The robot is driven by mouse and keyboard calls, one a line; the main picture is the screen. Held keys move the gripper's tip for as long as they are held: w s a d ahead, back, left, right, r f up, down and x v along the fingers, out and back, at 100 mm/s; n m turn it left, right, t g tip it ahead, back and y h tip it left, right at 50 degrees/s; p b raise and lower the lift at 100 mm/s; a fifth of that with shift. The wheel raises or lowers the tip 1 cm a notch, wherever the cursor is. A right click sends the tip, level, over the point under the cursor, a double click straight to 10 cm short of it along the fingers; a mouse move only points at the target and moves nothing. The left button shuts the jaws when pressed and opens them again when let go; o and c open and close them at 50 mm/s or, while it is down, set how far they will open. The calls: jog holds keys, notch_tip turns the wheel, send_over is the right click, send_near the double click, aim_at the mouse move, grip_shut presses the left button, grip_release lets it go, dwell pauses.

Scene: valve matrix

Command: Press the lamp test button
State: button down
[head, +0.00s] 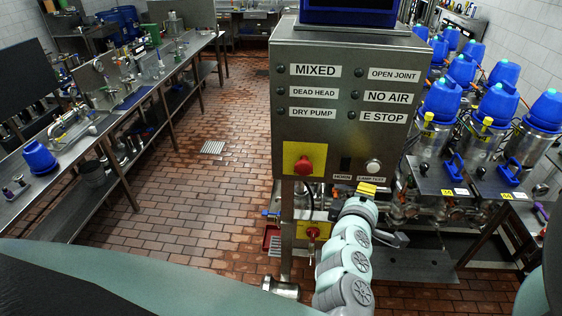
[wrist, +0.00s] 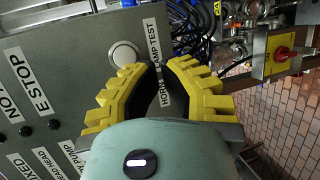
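The lamp test button (head: 373,167) is a round pale button at the lower right of the grey panel, just above its LAMP TEST label (head: 371,178). In the wrist view the button (wrist: 124,53) shows in full, up and left of my fingertips, and looks unpressed. My gripper (head: 367,188) has yellow fingers and is just below the button in the head view. In the wrist view my gripper (wrist: 159,67) is partly open and empty, with a narrow gap between the tips. The tips appear apart from the button.
The dark HORN control (head: 345,165) sits left of the button. A red emergency knob on a yellow plate (head: 305,160) is farther left, with a second red knob (head: 313,232) below. Pipes and blue-topped valves (head: 497,103) stand at right. The tiled floor at left is clear.

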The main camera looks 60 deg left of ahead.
aim_at(373, 168)
jog(key=s+d+r+t+h, duration=0.2)
jog(key=d+h, duration=0.4)
jog(key=shift+s+d+n, duration=0.15)
jog(key=shift+d+n, duration=0.2)
jog(key=shift+n, duration=0.05)
jog(key=shift+w+a+b, duration=0.7)
jog(key=shift+w+a, duration=0.8)
jog(key=shift+a, duration=0.15)
jog(key=shift+w+a+b, duration=0.7)
jog(key=shift+w+a, duration=0.75)
jog(key=shift+a, duration=0.2)
jog(key=shift+a, duration=0.1)
jog(key=shift+w+a, duration=0.2)
jog(key=shift+a, duration=0.05)
